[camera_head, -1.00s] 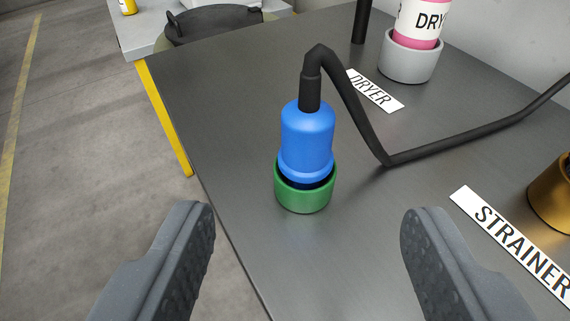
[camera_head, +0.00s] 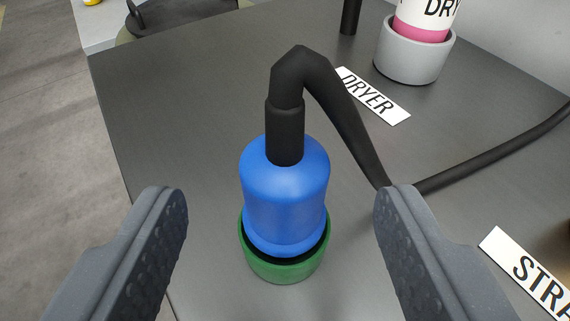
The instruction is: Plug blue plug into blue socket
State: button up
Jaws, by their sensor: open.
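The blue plug (camera_head: 285,195) stands upright in a green ring-shaped holder (camera_head: 284,268) on the dark table. A thick black cable (camera_head: 310,75) leaves its top, bends over and runs down to the right. My gripper (camera_head: 280,225) is open, with one finger to the left of the plug and one to the right. There is a clear gap on both sides, and neither finger appears to touch it. No blue socket is in view.
The dark table (camera_head: 205,110) is clear to the left of the plug. A grey holder (camera_head: 413,55) with a white and pink DRYER container (camera_head: 424,22) stands at the back right. DRYER (camera_head: 372,95) and STRAINER (camera_head: 535,278) labels lie on the table. The cable crosses the right side.

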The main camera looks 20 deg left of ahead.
aim_at(286, 213)
jog(key=shift+f+x, duration=0.2)
jog(key=shift+x, duration=1.15)
jog(key=shift+f+x, duration=0.15)
jog(key=shift+x, duration=1.15)
jog(key=shift+s+d, duration=0.1)
jog(key=shift+d, duration=0.05)
jog(key=c, duration=1.1)
